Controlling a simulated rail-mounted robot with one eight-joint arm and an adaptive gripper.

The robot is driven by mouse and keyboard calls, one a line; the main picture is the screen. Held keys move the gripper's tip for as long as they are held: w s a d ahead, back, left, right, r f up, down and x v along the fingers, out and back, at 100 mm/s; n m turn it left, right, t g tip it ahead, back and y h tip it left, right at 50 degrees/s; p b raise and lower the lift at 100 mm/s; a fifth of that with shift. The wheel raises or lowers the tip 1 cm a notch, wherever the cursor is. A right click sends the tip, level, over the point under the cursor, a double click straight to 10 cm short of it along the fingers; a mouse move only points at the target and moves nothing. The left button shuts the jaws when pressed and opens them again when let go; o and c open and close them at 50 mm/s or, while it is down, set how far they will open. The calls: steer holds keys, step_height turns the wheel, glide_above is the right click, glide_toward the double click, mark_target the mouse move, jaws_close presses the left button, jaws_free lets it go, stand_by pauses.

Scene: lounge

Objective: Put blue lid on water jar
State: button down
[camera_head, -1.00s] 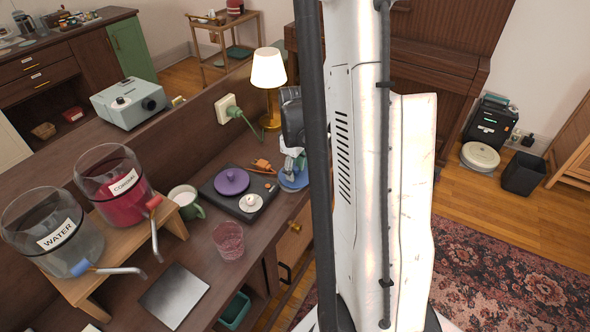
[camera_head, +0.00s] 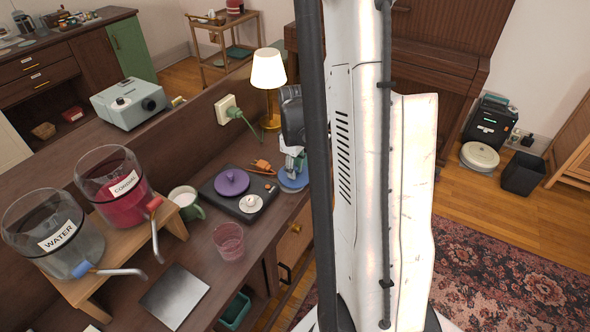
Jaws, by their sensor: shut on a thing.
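The water jar (camera_head: 58,243) is a clear round dispenser labelled WATER at the left, with a blue tap handle and an open-looking top. The blue lid (camera_head: 291,182) is a flat disc at the right end of the dark wooden counter, just right of the black device. My gripper (camera_head: 295,165) is above it, shut on the lid's top. My column hides part of the gripper and arm. Whether the lid still touches the counter is hard to tell. The lid is well to the right of the water jar.
A red jar labelled CORDIAL (camera_head: 115,186) stands beside the water jar on a wooden stand (camera_head: 172,222). A purple lid (camera_head: 231,182) lies on the black device (camera_head: 250,210). A green mug (camera_head: 187,203), a glass (camera_head: 229,242) and a lamp (camera_head: 268,72) stand nearby.

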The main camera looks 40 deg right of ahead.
mark_target(295, 167)
steer(key=shift+r+p, duration=1.15)
steer(key=shift+r, duration=1.05)
